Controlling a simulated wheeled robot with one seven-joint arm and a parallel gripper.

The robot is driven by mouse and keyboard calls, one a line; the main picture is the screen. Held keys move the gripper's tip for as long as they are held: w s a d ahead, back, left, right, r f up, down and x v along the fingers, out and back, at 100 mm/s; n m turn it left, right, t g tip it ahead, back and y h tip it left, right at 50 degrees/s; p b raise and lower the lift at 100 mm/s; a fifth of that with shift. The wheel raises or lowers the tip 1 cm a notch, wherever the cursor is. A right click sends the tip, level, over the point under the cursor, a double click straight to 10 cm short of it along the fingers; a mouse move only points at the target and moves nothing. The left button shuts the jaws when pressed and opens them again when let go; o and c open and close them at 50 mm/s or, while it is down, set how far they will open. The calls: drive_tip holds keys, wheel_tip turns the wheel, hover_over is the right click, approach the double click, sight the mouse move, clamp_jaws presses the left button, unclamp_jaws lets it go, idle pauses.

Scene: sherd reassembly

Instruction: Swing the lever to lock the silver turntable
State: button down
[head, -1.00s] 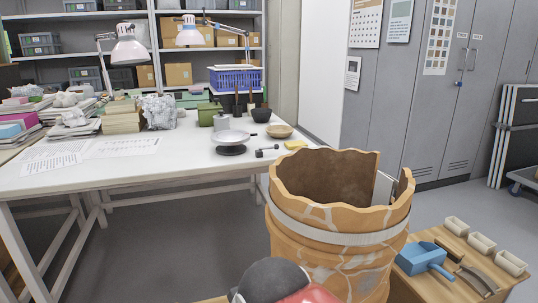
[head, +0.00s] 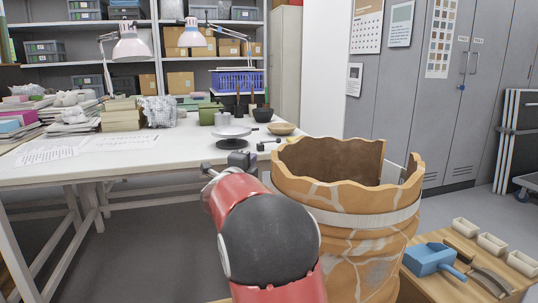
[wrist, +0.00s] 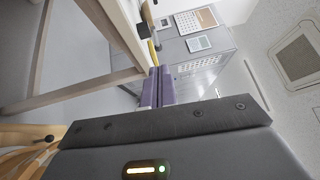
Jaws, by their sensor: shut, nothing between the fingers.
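The silver turntable (head: 232,132), a round pale disc on a dark base, stands on the white table near its front edge. A small lever (head: 268,144) with a dark end lies to its right, partly close behind my gripper in the head view. My gripper (head: 240,159) is in front of the turntable at the table's front edge and appears apart from the lever. In the wrist view its purple fingers (wrist: 159,82) are together with nothing between them. A dark piece beyond them at the table edge may be part of the lever; I cannot tell.
A large cracked orange vessel (head: 345,215) stands right of my arm, close to the table. A blue dustpan (head: 430,258) and small white trays (head: 493,243) lie on a low wooden surface at right. Bowls, a green box and papers (head: 120,142) occupy the table.

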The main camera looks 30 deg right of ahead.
sight(270, 141)
drive_tip(key=d+f+m+g+h, duration=0.2)
drive_tip(key=m, duration=0.1)
drive_tip(key=shift+s+d+m+g+h, duration=0.15)
drive_tip(key=shift+d+m+g+h, duration=0.15)
drive_tip(key=shift+d, duration=0.1)
drive_tip(key=shift+w+a+p+x, duration=0.25)
drive_tip(key=shift+w+p+x, duration=0.15)
drive_tip(key=shift+x, duration=1.75)
drive_tip(key=shift+w+a+p+x, duration=0.3)
drive_tip(key=shift+w+x, duration=0.1)
drive_tip(key=shift+x, duration=1.75)
drive_tip(key=shift+w+a+p+x, duration=0.15)
drive_tip(key=shift+w+p+x, duration=0.25)
drive_tip(key=shift+x, duration=1.75)
drive_tip(key=shift+r, duration=0.15)
